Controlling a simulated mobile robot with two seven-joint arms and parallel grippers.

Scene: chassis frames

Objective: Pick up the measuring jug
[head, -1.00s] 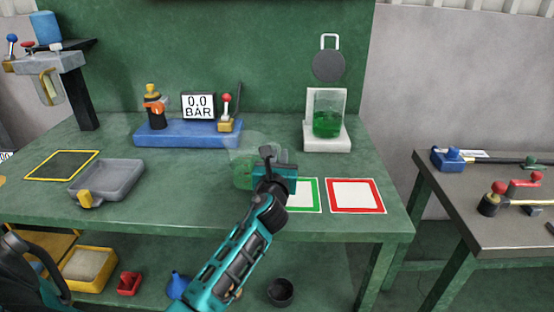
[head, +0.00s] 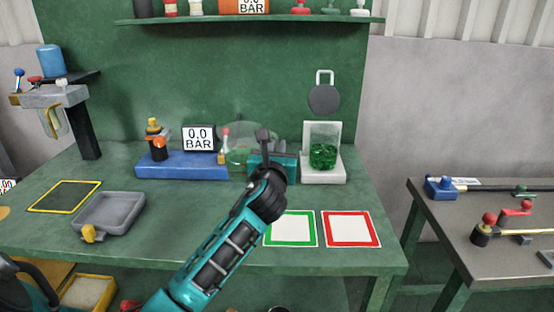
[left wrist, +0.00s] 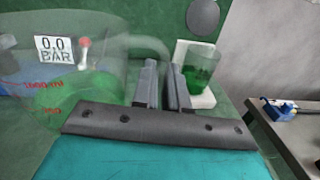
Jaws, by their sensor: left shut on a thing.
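The measuring jug (head: 237,138) is clear, with red markings that show in the left wrist view (left wrist: 80,75). It looks green low down; I cannot tell if that is liquid or the background. My left gripper (head: 268,152) is shut on the jug's handle, on the jug's right side. The fingers also show in the left wrist view (left wrist: 163,85). The jug is held up above the green bench (head: 190,215), in front of the back panel. My right gripper is not in view.
A clear beaker of green stuff (head: 323,155) stands on a white stand just right of the gripper. A blue base with a 0.0 BAR display (head: 199,138) stands to the left. A green-bordered square (head: 291,229) and a red-bordered square (head: 350,229) lie clear on the bench.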

